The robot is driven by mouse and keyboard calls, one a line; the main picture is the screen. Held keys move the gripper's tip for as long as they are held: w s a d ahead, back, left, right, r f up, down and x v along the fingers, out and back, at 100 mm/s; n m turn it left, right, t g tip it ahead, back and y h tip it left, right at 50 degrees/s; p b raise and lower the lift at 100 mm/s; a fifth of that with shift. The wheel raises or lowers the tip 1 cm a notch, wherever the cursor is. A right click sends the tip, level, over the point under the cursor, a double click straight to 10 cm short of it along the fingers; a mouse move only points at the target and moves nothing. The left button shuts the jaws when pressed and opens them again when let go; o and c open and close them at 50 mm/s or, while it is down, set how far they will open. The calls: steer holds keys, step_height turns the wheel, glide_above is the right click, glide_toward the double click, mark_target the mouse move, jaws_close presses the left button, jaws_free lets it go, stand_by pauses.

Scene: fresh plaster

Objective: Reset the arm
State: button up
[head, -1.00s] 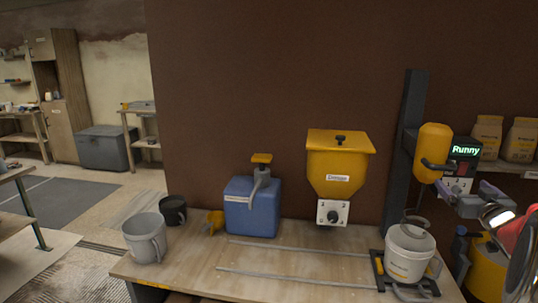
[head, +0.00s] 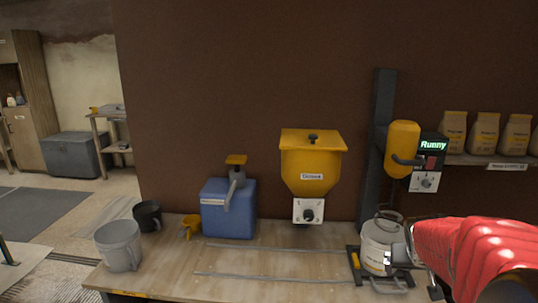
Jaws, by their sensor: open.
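My arm, in a red sleeve, reaches in from the lower right of the head view. My gripper (head: 396,259) is at its left end, small and partly hidden by the sleeve. It is open, and I see nothing held in it. It overlaps the right side of a white bucket (head: 376,249) in the picture; I cannot tell whether they touch. The bucket stands upright in a black holder (head: 354,268) at the right end of the bench, below a yellow mixer head (head: 403,142) on a dark column.
The wooden bench (head: 255,283) carries two rails, a grey bucket (head: 118,246), a black pot (head: 148,216), a yellow scoop (head: 191,226) and a blue tank (head: 228,210). A yellow hopper (head: 311,160) hangs above. A display (head: 433,145) reads "Runny". Paper bags (head: 484,131) stand on a shelf.

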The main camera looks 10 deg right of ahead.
steer(key=s+a+r+n+y, duration=0.1)
steer(key=s+a, duration=0.3)
steer(key=a, duration=0.7)
steer(key=s+a+r+n+y, duration=0.1)
steer(key=s+a, duration=0.4)
steer(key=a, duration=0.6)
steer(key=s+a+r+n+y, duration=0.1)
steer(key=s+a+n+y, duration=0.2)
steer(key=a, duration=0.8)
steer(key=shift+s+a+r+n+t, duration=0.15)
steer(key=shift+s+r+n+t, duration=0.2)
steer(key=shift+s, duration=0.4)
